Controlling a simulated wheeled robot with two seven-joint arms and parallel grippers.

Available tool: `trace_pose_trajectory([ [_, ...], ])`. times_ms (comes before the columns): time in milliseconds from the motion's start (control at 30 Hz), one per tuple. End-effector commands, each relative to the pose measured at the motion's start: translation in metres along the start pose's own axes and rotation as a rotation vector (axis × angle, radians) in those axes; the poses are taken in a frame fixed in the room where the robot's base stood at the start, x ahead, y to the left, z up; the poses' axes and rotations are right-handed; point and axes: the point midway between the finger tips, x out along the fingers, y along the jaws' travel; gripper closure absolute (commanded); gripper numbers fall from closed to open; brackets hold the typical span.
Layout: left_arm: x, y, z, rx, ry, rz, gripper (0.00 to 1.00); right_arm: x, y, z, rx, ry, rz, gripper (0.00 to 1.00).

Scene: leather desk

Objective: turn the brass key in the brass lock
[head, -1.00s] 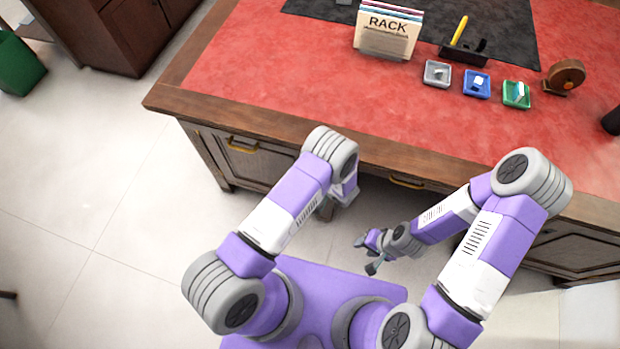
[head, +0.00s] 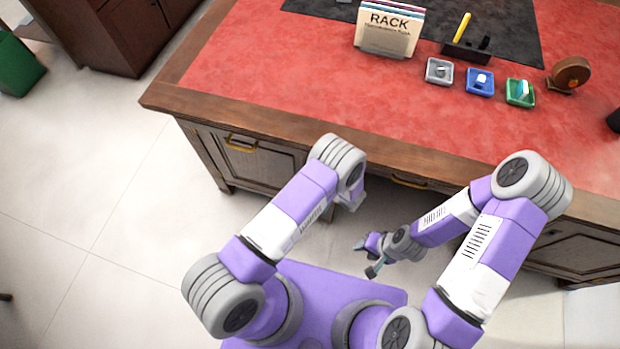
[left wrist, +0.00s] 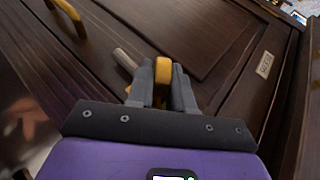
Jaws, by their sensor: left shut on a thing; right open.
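In the left wrist view my left gripper (left wrist: 163,88) is shut on the rounded brass head of the key (left wrist: 163,67), in front of the dark wooden desk front. The key's shaft and the brass lock are hidden behind the fingers, so I cannot tell how far the key sits in the lock. In the head view my left arm hides that gripper and the key. My right gripper (head: 368,258) is open and empty, low in front of the desk and well away from the key.
The desk front has a brass handle (left wrist: 72,16), a grey metal rod (left wrist: 124,59) beside the fingers and a small label (left wrist: 264,64). On the red desk top stand a rack (head: 387,30), several small trays and a pen holder.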

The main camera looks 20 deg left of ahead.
Motion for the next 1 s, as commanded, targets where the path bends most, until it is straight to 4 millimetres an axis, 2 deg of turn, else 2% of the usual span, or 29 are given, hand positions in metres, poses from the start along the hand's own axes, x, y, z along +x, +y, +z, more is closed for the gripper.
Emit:
trace_pose_trajectory([
  [400, 0.001, 0.001, 0.001, 0.038, -0.001, -0.091, 1.0, 0.017, 0.006, -0.001, 0.0, 0.0, 0.0, 0.57],
  [1000, 0.001, 0.001, 0.001, 0.056, -0.001, -0.134, 1.0, 0.024, 0.009, -0.001, 0.0, 0.0, 0.0, 0.57],
])
